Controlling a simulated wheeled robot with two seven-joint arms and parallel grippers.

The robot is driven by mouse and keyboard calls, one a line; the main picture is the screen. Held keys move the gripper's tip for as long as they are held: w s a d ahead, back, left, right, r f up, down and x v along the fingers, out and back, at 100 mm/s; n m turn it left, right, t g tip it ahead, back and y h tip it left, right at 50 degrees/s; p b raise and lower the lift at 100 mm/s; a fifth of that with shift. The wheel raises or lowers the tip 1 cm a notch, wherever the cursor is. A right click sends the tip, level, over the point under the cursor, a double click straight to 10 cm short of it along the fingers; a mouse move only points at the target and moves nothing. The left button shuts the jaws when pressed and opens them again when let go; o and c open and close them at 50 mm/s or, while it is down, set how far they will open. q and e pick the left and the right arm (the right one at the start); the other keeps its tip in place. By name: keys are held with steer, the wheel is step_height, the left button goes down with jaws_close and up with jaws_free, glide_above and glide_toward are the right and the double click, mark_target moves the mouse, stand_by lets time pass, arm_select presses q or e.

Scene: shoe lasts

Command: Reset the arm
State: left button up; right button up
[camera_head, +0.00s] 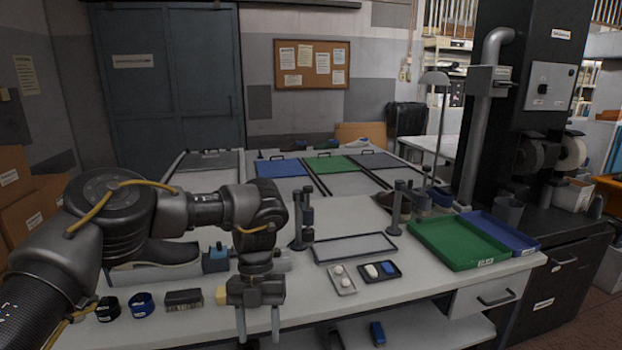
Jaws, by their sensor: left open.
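My left arm reaches in from the left of the head view. Its gripper (258,322) points down over the front edge of the white workbench (330,285). The two fingers are apart and nothing shows between them. The arm hides part of a dark shoe last (172,252) on the bench behind it. A yellow-ended item (222,295) shows just left of the gripper, partly hidden by it. My right gripper does not show.
Black (107,308) and blue (142,305) rolls and a brush (184,299) lie left of the gripper. Small trays (342,282), an empty frame (355,248) and upright stands (302,225) are to the right. Green (458,243) and blue (508,235) trays sit at the right end.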

arm_select(q)
steer(key=s+d+f+n+h, duration=0.1)
steer(key=d+f+n+h, duration=0.4)
steer(key=d+f+h, duration=1)
step_height(320, 180, down, 21)
steer(key=d+n+t+y, duration=0.2)
steer(key=n+t+y, duration=0.1)
steer(key=n+t, duration=0.8)
steer(key=s+a+f+n+g+y, duration=0.1)
steer(key=s+a+f+n+y, duration=0.4)
steer(key=s+a+f, duration=0.5)
steer(key=s+a+f+n+y, duration=0.2)
steer(key=s+a+f+n, duration=0.5)
steer(key=f, duration=0.4)
steer(key=s+a+f+n+g+y, duration=0.1)
steer(key=s+a+f+n+y, duration=0.1)
steer(key=s+a, duration=0.3)
steer(key=s+a+f+n+g+y, duration=0.1)
steer(key=s+a, duration=0.5)
steer(key=s, duration=0.7)
steer(key=s+a+f+n+g+y, duration=0.2)
steer(key=s+a+f, duration=0.3)
steer(key=s, duration=0.5)
steer(key=shift+a+f+n+y, duration=0.15)
steer(key=shift+a+n+y, duration=0.15)
steer(key=shift+a+n, duration=0.25)
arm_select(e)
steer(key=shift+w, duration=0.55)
